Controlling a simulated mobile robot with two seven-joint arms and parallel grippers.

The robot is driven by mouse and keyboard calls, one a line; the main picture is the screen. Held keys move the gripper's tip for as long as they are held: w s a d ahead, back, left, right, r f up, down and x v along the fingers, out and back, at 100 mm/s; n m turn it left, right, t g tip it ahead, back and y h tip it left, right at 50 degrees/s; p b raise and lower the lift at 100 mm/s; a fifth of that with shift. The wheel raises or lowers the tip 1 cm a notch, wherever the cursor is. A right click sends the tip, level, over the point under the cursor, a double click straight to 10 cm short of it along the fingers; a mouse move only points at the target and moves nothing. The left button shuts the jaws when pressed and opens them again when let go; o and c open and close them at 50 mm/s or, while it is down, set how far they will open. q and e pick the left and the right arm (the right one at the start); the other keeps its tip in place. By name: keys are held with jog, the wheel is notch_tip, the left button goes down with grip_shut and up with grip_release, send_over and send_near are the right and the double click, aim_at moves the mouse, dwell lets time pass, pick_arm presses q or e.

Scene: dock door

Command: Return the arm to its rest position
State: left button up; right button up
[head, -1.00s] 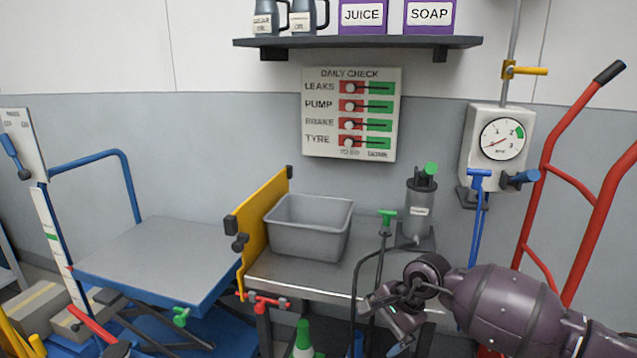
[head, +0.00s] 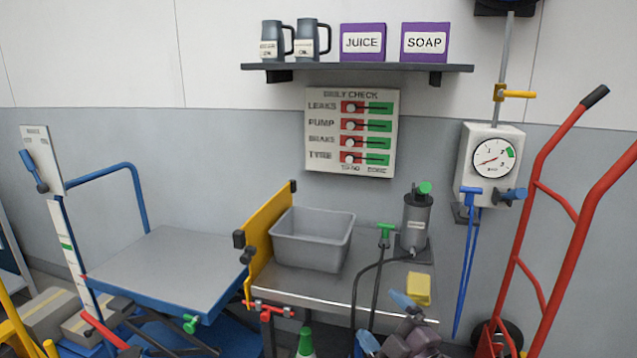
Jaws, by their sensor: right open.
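My right gripper (head: 384,321) is low at the bottom edge, in front of the right part of the metal bench (head: 310,285). Its two blue-tipped fingers are spread apart, with nothing seen between them. Only the dark hand shows; the rest of the right arm is out of the picture. My left gripper is not in view.
A grey bin (head: 312,240), a dark pump cylinder (head: 415,225) and a green-handled hose (head: 385,232) are nearby. A red hand truck (head: 565,245) stands at the right. A blue lift table (head: 165,265) is left.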

pick_arm(q)
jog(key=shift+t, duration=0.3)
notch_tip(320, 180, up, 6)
jog(key=p, duration=0.5)
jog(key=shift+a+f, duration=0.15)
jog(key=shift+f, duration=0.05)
pick_arm(e)
jog(key=s+d+f+m+g+h, duration=0.2)
jog(key=s+d+f+m, duration=0.3)
jog(key=s, duration=0.5)
jog(key=s+d+f+m+g+h, duration=0.2)
jog(key=s+d+f+m+h, duration=0.2)
jog(key=s+f, duration=0.3)
jog(key=s+d+f+m+g+h, duration=0.2)
jog(key=s+d+f+m, duration=0.4)
jog(key=s, duration=0.9)
jog(key=shift+s+d+f+m+h, duration=0.25)
jog(key=shift+f+m+h, duration=0.2)
jog(key=shift+h, duration=0.35)
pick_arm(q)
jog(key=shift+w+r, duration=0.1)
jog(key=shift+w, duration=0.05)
pick_arm(e)
jog(key=shift+a+f, duration=0.1)
